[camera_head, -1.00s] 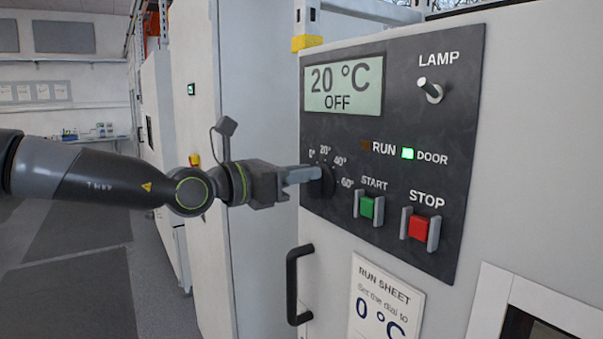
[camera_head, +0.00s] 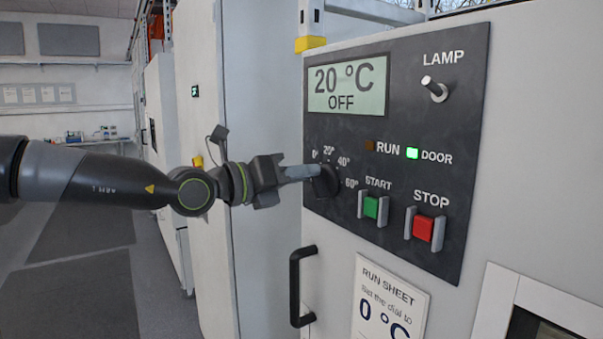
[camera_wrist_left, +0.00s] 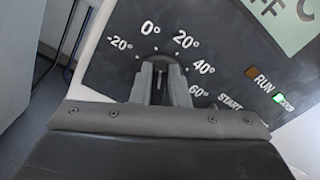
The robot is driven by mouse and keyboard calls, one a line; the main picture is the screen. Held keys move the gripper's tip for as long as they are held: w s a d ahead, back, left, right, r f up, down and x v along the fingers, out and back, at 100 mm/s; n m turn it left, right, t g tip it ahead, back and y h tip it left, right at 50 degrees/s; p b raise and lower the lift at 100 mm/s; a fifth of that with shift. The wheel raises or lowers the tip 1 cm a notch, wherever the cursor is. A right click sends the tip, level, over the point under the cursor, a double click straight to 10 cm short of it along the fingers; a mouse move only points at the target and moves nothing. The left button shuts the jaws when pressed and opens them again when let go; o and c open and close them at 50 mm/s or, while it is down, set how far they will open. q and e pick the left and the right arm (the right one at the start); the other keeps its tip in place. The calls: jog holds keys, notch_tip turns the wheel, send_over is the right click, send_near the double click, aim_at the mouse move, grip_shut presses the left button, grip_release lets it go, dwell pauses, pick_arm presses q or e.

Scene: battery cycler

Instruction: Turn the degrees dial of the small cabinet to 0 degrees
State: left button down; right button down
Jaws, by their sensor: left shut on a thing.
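The small cabinet's dark panel (camera_head: 440,90) carries the black degrees dial (camera_head: 326,182), with marks around it. In the left wrist view the marks run from -20° to 60°, and the dial (camera_wrist_left: 162,57) sits below the 0° (camera_wrist_left: 150,28) and 20° marks. My left gripper (camera_head: 312,172) is shut on the dial, its two fingers on either side of the grip. The fingers hide much of the dial, so I cannot tell exactly where its pointer stands. The display (camera_head: 346,87) reads 20 °C, OFF. My right gripper is out of view.
The green START button (camera_head: 371,208) and red STOP button (camera_head: 424,228) sit right of and below the dial. A lamp switch (camera_head: 435,89) sticks out above. A black door handle (camera_head: 297,287) and a run sheet (camera_head: 388,303) reading 0 °C are below. The DOOR light is green.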

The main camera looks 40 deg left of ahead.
pick_arm(q)
jog(key=shift+a+f+n, duration=0.1)
jog(key=shift+a+n, duration=0.05)
jog(key=shift+n, duration=0.85)
jog(key=c, duration=1.5)
grip_release()
jog(key=shift+w, duration=0.1)
jog(key=shift+c, duration=0.2)
jog(key=shift+o, duration=0.7)
jog(key=shift+w, duration=0.15)
jog(key=shift+f, duration=0.1)
